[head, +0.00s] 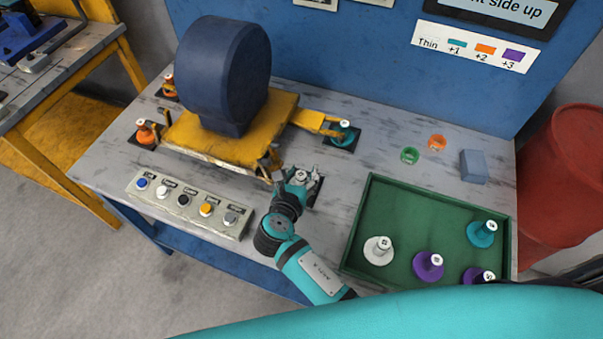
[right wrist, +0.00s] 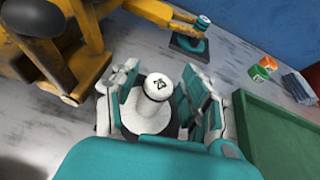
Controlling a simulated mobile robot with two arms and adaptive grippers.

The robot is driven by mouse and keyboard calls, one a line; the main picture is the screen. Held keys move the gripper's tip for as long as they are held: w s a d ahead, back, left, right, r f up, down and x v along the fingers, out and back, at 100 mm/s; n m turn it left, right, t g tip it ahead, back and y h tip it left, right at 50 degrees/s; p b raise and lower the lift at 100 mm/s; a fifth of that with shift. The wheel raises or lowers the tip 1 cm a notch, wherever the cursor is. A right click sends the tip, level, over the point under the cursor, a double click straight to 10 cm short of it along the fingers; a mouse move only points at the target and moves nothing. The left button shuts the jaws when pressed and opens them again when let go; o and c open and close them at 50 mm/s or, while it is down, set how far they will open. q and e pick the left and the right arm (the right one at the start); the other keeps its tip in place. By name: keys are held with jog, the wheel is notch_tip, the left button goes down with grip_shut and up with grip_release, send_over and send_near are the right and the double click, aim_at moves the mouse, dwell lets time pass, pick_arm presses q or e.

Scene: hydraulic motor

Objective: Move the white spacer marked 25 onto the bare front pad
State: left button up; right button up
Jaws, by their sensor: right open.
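A white spacer (right wrist: 153,100) with a dark marking that looks like 25 on its top stands between the fingers of my right gripper (right wrist: 162,98) in the right wrist view. The fingers are apart on either side of it; I cannot tell whether they touch it. Its base is on or just above the dark front pad (head: 317,192), mostly hidden by the gripper. In the head view my right gripper (head: 299,178) is at the front right corner of the yellow motor base (head: 190,140). My left gripper is not in view.
A green tray (head: 357,222) at right holds another white spacer (head: 378,250), a teal one (head: 482,233) and purple ones (head: 428,265). A teal spacer (head: 343,133) stands on the back right pad, an orange one (head: 146,131) at left. A button box (head: 187,205) lies in front.

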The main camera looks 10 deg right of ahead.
jog(key=p+v, duration=0.7)
jog(key=v, duration=0.5)
jog(key=shift+a, duration=0.1)
